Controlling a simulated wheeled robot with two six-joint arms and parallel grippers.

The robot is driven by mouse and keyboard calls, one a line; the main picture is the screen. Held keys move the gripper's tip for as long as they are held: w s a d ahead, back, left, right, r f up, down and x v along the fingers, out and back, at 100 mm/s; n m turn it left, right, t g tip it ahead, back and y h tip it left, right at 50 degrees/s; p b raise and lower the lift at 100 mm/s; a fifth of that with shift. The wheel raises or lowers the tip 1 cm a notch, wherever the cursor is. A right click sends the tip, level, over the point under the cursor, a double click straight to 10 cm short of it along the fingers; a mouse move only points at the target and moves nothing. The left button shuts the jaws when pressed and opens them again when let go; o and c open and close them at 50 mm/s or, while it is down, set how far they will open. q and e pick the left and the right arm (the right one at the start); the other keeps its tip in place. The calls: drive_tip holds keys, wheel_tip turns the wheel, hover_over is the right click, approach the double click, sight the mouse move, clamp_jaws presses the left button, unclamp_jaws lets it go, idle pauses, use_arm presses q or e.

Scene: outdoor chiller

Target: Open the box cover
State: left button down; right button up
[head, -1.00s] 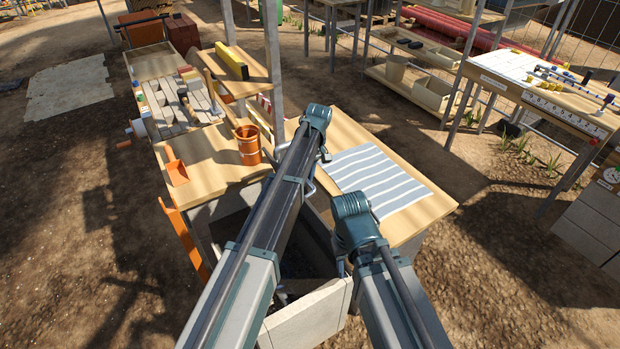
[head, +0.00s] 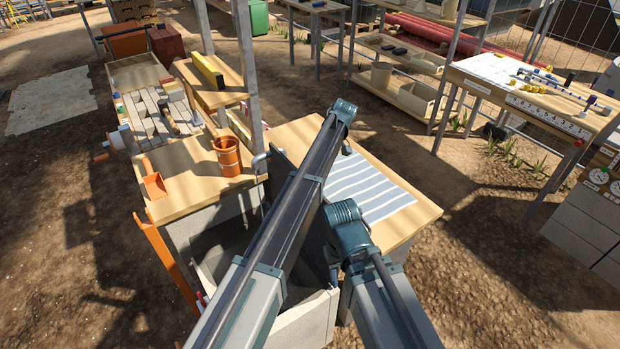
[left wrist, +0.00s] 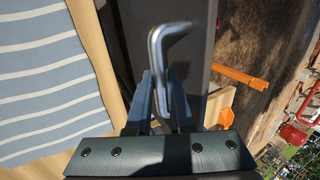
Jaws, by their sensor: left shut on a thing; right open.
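The box (head: 306,322) has pale walls and stands low between the wooden worktops, with part of its dark inside showing. Its dark grey cover (head: 285,172) stands steeply raised, partly behind my left arm. In the left wrist view the cover (left wrist: 194,60) carries a bent metal handle (left wrist: 160,62). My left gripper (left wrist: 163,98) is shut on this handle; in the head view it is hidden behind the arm. My right gripper (head: 333,272) is open and only partly shows below the right arm's elbow, near the box's right side; I see nothing held in it.
A striped cloth (head: 365,186) lies on the worktop right of the cover. A metal post (head: 245,70) rises behind.

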use_arm(q)
drive_tip(key=shift+w+d, duration=0.2)
drive_tip(key=shift+d, duration=0.05)
drive_tip(key=c, duration=0.8)
unclamp_jaws()
drive_tip(key=p+v, duration=1.2)
drive_tip(key=v, duration=0.1)
drive_tip(key=shift+d+r, duration=0.15)
drive_tip(key=shift+r, duration=0.15)
